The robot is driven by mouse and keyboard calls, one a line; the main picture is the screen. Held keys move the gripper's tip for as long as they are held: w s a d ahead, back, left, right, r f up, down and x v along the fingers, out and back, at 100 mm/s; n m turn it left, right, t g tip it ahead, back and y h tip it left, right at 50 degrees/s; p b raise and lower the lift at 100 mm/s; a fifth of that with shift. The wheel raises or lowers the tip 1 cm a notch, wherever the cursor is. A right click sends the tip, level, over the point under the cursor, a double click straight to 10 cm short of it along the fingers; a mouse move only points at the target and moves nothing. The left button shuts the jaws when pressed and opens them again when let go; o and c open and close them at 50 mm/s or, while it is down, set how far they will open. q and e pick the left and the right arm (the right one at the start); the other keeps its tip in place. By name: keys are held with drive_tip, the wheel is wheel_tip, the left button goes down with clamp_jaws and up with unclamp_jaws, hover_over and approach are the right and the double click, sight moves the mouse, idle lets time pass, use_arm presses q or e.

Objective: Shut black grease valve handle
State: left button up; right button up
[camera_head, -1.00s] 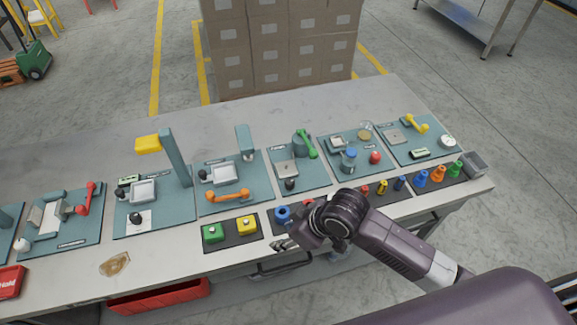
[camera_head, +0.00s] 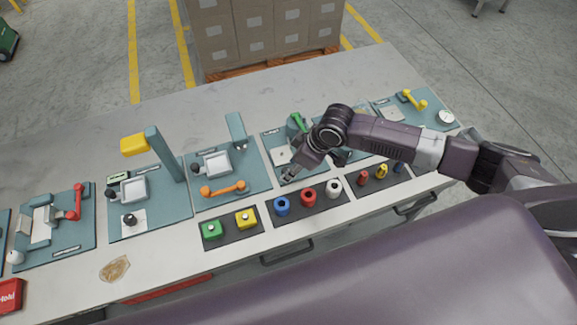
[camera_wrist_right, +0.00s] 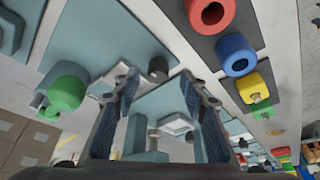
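My right gripper (camera_head: 289,175) hangs over the front of the teal panel with the green handle (camera_head: 298,123). In the right wrist view the gripper (camera_wrist_right: 158,88) is open, with two separate fingers and nothing held between them. A short dark knob (camera_wrist_right: 158,68) shows beyond the gap between the fingertips, apart from them. It is probably the black handle, but no label is readable. The green handle's end (camera_wrist_right: 68,92) shows left of the fingers. In the head view the gripper and arm hide this panel's front knob. My left gripper is not in view.
Blue (camera_head: 282,206), red (camera_head: 308,197) and white (camera_head: 333,188) rings sit on a dark mat in front of the panel. Green (camera_head: 212,229) and yellow (camera_head: 246,218) blocks are to their left. An orange handle (camera_head: 223,189) is on the adjacent panel. The table's back strip is clear.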

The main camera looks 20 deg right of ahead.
drive_tip(key=x, duration=0.2)
drive_tip(key=shift+w+f, duration=0.3)
drive_tip(key=shift+w, duration=0.05)
drive_tip(key=shift+s, duration=0.1)
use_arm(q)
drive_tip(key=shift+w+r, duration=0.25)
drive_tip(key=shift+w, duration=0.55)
use_arm(e)
clamp_jaws()
